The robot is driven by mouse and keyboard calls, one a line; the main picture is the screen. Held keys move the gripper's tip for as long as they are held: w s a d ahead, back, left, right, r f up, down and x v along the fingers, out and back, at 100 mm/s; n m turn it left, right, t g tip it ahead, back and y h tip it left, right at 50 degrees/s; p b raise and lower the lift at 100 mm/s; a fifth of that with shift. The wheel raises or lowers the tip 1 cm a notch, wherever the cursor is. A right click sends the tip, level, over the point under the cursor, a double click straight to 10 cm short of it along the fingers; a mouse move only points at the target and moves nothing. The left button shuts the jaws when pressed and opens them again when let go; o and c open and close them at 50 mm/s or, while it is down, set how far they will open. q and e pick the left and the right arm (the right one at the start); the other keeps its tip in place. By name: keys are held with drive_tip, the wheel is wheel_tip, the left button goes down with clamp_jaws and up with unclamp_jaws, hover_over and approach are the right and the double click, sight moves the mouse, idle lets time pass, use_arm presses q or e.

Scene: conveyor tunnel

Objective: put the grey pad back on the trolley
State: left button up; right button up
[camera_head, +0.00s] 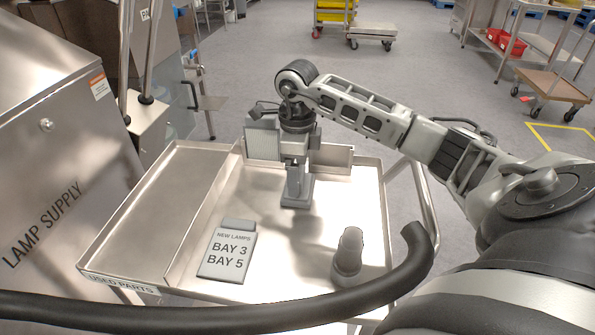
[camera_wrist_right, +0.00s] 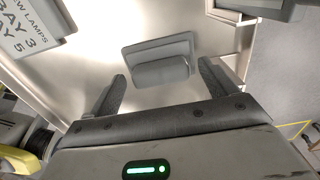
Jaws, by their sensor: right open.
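The trolley (camera_head: 265,280) has a metal tray top with a divider and raised rims. A grey pad (camera_head: 301,198), a flat plate with a raised block, appears to rest on its right section; it also shows in the right wrist view (camera_wrist_right: 163,49). My right gripper (camera_head: 293,166) hangs above it, pointing down. In the right wrist view my right gripper (camera_wrist_right: 161,73) is open, its fingers either side of the pad's near part. I cannot tell whether they touch it. My left gripper is not in view.
A sign reading "NEW LAMPS BAY 3 BAY 5" (camera_head: 229,252) lies on the tray beside the divider. A grey upright object (camera_head: 348,253) stands near the front right. The left section, marked "USED PARTS", is empty. A lamp supply cabinet (camera_head: 45,165) stands close on the left.

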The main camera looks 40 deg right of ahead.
wheel_tip(320, 180, up, 11)
idle(0.3)
drive_tip(key=shift+f, duration=0.1)
idle(0.4)
